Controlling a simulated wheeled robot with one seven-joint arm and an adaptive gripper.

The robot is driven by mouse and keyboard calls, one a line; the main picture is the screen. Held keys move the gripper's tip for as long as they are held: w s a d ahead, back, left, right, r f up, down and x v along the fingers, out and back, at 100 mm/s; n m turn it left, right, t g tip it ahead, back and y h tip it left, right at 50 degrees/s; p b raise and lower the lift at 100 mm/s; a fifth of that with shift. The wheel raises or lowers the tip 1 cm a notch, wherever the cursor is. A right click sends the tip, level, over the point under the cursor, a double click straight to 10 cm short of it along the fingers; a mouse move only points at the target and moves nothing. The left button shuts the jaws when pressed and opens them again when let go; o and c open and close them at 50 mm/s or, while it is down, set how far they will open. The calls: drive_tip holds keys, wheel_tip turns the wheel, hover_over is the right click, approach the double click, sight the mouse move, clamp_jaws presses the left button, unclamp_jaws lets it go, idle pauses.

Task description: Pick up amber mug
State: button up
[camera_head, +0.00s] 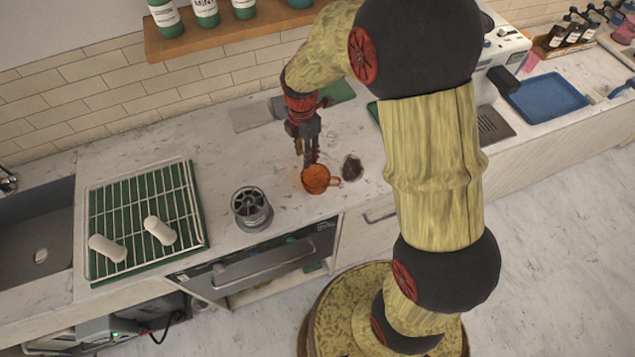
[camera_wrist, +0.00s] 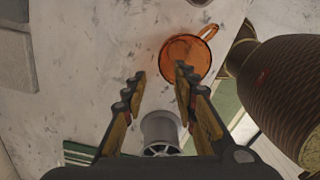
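The amber mug (camera_head: 316,180) is a translucent orange cup standing on the marble counter near its front edge. Its handle points right in the head view. In the wrist view the mug (camera_wrist: 186,50) lies at the upper middle, with its handle toward the upper right. My gripper (camera_head: 311,163) is at the mug's far side in the head view. In the wrist view my gripper (camera_wrist: 160,72) is open. The right fingertip overlaps the mug's rim or interior in the picture, and the left fingertip is outside the mug. I cannot tell whether either finger touches it.
A dark lump (camera_head: 352,167) lies just right of the mug. A grey metal cylinder (camera_head: 251,209) stands to its left. A wire rack (camera_head: 181,205) over a green mat holds two white cups lying on their sides. The counter behind the cylinder is mostly clear.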

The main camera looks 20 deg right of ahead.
sight(308, 173)
drive_tip(key=shift+s+d+f+b, duration=0.1)
drive_tip(key=shift+d+f+b, duration=0.1)
drive_tip(key=shift+f, duration=1.75)
drive_tip(key=shift+d+f+b, duration=0.1)
drive_tip(key=shift+f+b, duration=0.1)
drive_tip(key=shift+f, duration=1.7)
drive_tip(key=c, duration=0.3)
drive_tip(key=c, duration=0.4)
clamp_jaws()
